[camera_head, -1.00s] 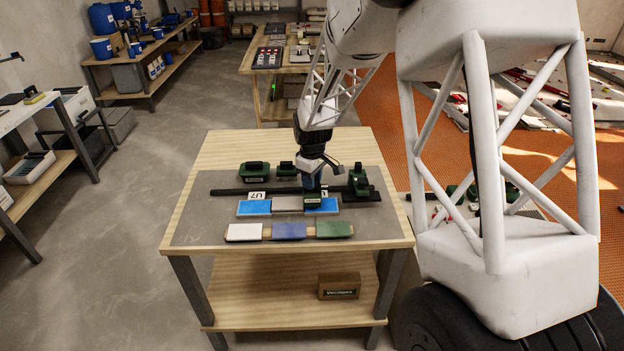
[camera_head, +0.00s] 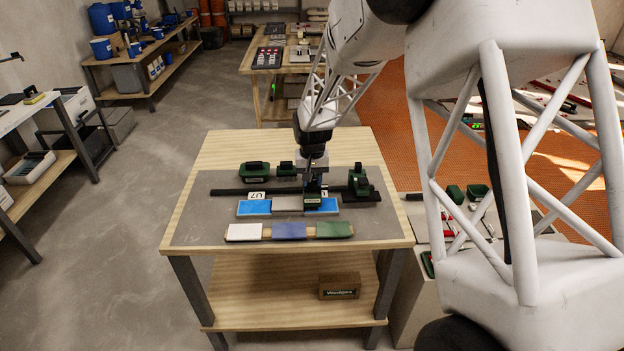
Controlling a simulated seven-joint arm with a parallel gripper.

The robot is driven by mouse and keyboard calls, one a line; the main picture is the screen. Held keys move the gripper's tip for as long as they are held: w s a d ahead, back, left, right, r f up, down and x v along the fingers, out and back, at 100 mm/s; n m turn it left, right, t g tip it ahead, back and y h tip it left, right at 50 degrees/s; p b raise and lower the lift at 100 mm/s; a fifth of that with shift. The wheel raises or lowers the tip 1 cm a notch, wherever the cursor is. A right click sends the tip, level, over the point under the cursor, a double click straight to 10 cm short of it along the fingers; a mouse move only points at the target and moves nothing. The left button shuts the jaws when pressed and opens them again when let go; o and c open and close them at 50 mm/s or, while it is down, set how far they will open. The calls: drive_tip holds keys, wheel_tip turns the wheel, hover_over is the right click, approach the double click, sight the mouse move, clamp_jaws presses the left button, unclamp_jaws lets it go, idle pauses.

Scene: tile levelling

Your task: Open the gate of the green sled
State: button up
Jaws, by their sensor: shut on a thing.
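A dark green block (camera_head: 311,201) with a label stands at the right end of the tile row, over the blue tile (camera_head: 328,206). My gripper (camera_head: 314,190) points down at this block and is shut on its upper part. The fingers hide the top of it, so I cannot tell whether the held part is the gate. A larger dark green piece (camera_head: 358,181) stands just right of my gripper, by the right end of a black rail (camera_head: 235,191). Which green piece is the sled is too small to tell.
More green pieces (camera_head: 255,172) stand behind the rail. A white tile (camera_head: 244,232), a violet-blue tile (camera_head: 289,230) and a green tile (camera_head: 333,229) lie along the front of the grey mat (camera_head: 200,218). A brown box (camera_head: 339,286) is on the lower shelf.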

drive_tip(key=shift+m, duration=1.5)
drive_tip(key=o, duration=0.9)
drive_tip(key=shift+o, duration=0.2)
drive_tip(key=shift+r, duration=0.1)
drive_tip(key=shift+r, duration=3.85)
